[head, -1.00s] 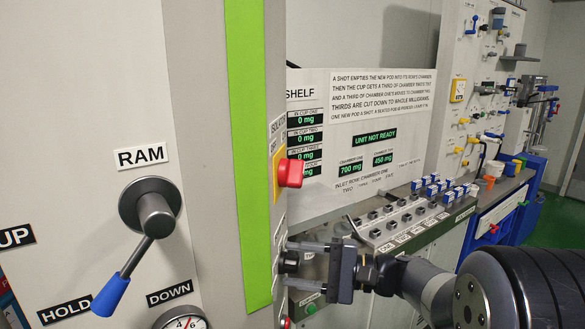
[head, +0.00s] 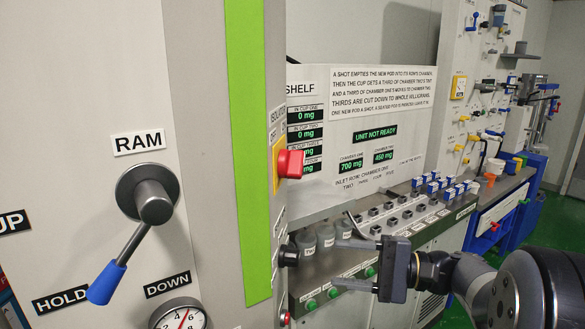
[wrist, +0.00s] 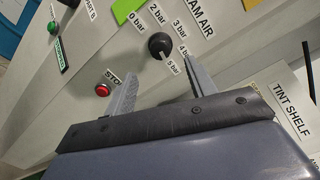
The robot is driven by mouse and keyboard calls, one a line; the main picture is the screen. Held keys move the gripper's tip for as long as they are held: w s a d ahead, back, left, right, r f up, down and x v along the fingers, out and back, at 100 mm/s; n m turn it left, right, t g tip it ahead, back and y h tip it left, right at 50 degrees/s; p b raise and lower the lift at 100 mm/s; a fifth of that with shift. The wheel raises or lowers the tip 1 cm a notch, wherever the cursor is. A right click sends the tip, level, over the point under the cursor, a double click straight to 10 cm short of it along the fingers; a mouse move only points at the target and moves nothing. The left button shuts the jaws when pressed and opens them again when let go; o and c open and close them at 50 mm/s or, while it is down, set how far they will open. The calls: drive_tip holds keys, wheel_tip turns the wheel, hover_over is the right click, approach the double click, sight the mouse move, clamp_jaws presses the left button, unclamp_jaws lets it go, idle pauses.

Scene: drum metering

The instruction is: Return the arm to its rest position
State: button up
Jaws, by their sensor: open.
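My gripper (head: 352,264) is open and empty in the head view, at the lower right of the grey cabinet edge, with its fingers pointing left. In the wrist view its two fingers (wrist: 155,80) are spread apart. A black pressure knob (wrist: 160,45) marked in bar shows beyond and between the fingertips, apart from them as far as I can tell. A red stop button (wrist: 103,90) shows beside the left finger. My arm reaches in from the lower right of the head view.
A ram lever with a blue handle (head: 106,282) is on the cabinet face at left. A red knob (head: 290,163) juts from the cabinet's side. Grey cups (head: 325,236) and a bench of black switches (head: 392,222) stand behind my gripper. Green floor shows at right.

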sight(298, 258)
drive_tip(key=a, duration=0.3)
drive_tip(key=w+a+p, duration=0.1)
drive_tip(key=a, duration=0.2)
drive_tip(key=a+p, duration=0.1)
drive_tip(key=a, duration=0.2)
drive_tip(key=shift+w+r, duration=0.1)
drive_tip(key=shift+w, duration=0.2)
drive_tip(key=shift+w+d+n+b, duration=0.1)
drive_tip(key=shift+n+b, duration=0.85)
drive_tip(key=shift+n, duration=9.05)
drive_tip(key=shift+f, duration=0.2)
